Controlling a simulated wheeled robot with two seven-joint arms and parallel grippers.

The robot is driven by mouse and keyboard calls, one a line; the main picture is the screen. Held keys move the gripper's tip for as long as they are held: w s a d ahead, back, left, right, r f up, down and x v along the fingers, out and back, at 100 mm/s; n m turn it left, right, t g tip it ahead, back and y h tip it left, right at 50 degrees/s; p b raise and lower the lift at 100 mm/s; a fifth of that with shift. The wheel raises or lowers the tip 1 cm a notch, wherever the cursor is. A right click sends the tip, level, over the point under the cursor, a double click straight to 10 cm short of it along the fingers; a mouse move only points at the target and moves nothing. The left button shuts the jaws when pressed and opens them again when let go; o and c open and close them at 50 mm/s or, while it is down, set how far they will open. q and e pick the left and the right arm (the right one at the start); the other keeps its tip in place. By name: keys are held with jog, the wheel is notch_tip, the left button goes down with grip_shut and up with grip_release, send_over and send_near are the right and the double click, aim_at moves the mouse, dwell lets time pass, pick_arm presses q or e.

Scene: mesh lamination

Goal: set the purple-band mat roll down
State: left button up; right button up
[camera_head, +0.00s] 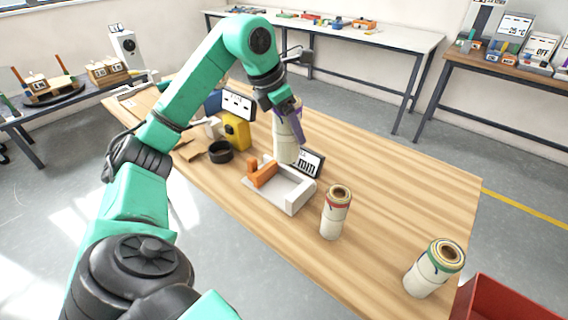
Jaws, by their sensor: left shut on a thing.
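My left gripper (286,112) reaches over the table from the left and is shut on the purple-band mat roll (286,148). The roll is cream and stands about upright in the grip, behind the white tray-like fixture (296,199) and beside a small display reading "mm" (310,163). Purple shows near its top, partly covered by the gripper. I cannot tell whether its lower end touches the table. A red-band roll (335,215) stands upright in front of the fixture. Another roll with green and yellow bands (434,268) stands near the right corner. My right gripper is not in view.
The wooden table (390,190) is clear to the right of the held roll. An orange block (262,173) sits at the fixture. A black ring (220,152) and a yellow device (236,131) stand left. A red bin (500,300) is at the lower right.

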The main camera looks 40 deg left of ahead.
aim_at(290, 149)
pick_arm(q)
notch_tip(290, 149, down, 7)
jog(key=shift+a+r+b, duration=0.15)
jog(key=shift+b, duration=0.5)
notch_tip(290, 149, down, 7)
jog(key=shift+r, duration=0.15)
jog(key=shift+a+f, duration=0.15)
jog(key=shift+f, duration=0.05)
jog(key=shift+f+b, duration=0.15)
jog(key=shift+b, duration=0.2)
jog(key=o, duration=1.5)
jog(key=shift+o, duration=0.2)
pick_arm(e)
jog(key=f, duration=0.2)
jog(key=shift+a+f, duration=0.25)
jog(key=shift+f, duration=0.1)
